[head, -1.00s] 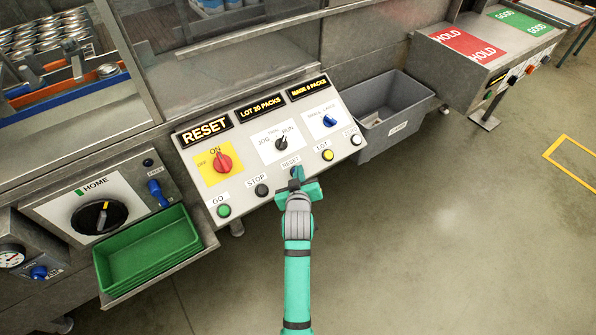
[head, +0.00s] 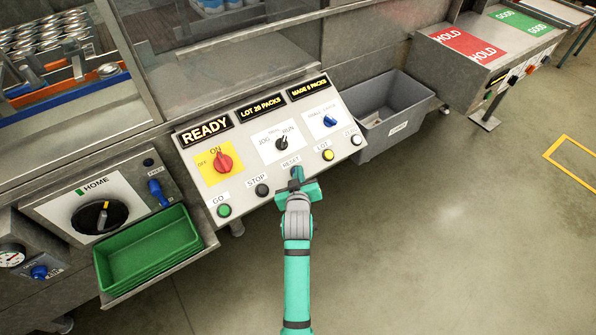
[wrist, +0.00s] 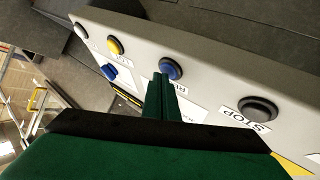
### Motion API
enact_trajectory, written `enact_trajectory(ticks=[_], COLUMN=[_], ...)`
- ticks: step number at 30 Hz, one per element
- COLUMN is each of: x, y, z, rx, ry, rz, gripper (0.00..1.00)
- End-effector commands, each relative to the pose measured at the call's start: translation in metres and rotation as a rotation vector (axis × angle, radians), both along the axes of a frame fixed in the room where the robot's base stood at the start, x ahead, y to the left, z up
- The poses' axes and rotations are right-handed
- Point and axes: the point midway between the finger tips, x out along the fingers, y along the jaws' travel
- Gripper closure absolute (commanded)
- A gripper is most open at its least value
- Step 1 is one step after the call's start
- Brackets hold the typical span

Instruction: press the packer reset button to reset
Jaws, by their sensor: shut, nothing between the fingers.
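The blue reset button (wrist: 171,69) shows in the wrist view, beside its partly covered label. In the head view its RESET label (head: 291,161) shows on the panel, but my gripper hides the button itself. My gripper (head: 296,175) is shut with nothing in it. In the wrist view its fingertips (wrist: 161,80) are right by the button's edge; I cannot tell whether they touch it. The left display (head: 205,131) on the panel reads READY.
The black STOP button (head: 262,190) and the yellow LOT button (head: 327,155) flank the reset button. The green GO button (head: 224,210) is further left. A red ON/OFF switch (head: 222,162) sits above. A grey bin (head: 408,126) hangs right of the panel.

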Motion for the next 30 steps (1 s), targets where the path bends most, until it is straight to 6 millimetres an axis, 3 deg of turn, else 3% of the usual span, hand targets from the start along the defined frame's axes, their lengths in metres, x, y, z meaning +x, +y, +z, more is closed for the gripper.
enact_trajectory(ticks=[15, 30], x=[0.000, -0.006], y=[0.001, -0.006], z=[-0.001, 0.013], rx=[0.000, 0.000], ry=[0.000, 0.000], rz=[0.001, 0.000], gripper=[1.00, 1.00])
